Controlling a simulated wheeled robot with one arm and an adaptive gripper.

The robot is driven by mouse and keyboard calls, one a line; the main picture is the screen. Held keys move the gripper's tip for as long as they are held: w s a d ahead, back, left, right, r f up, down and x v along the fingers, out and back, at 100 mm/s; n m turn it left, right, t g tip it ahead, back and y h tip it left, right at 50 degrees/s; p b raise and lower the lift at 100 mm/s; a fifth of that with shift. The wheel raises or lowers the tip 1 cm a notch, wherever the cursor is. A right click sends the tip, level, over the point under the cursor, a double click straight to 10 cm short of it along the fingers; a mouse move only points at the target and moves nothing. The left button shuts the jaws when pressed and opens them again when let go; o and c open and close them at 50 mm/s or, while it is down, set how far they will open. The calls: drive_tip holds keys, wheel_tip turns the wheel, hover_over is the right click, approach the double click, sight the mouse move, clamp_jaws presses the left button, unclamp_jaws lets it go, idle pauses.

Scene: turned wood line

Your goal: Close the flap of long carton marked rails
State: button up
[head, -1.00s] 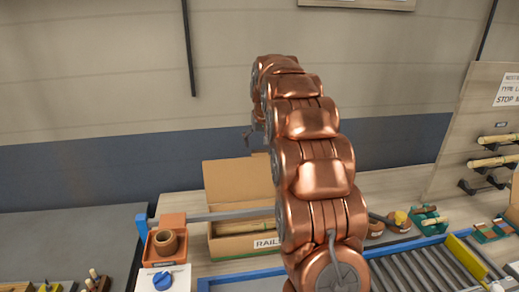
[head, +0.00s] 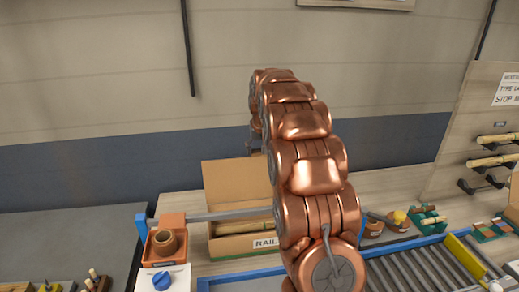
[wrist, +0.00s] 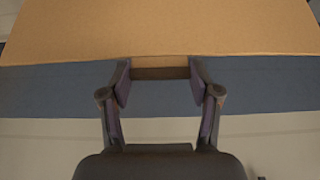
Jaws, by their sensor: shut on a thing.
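The long carton (head: 225,247) stands on the bench, with a white label reading "RAIL"; the rest is hidden behind my arm. Its flap (head: 235,183) stands up open at the back. Turned wood pieces lie inside. My gripper (head: 253,146) is at the flap's top edge, mostly hidden by my arm. In the wrist view the flap (wrist: 160,35) fills the top, and my gripper (wrist: 160,84) is shut on it, with a brown strip of its edge between the fingers.
A grey bar (head: 230,215) crosses in front of the carton. An orange bin (head: 165,243) with a brown ring stands at its left. A roller conveyor (head: 420,270) lies at the front right. The wall (head: 100,160) is behind.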

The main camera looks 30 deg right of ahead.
clamp_jaws()
drive_tip(key=shift+s, duration=0.1)
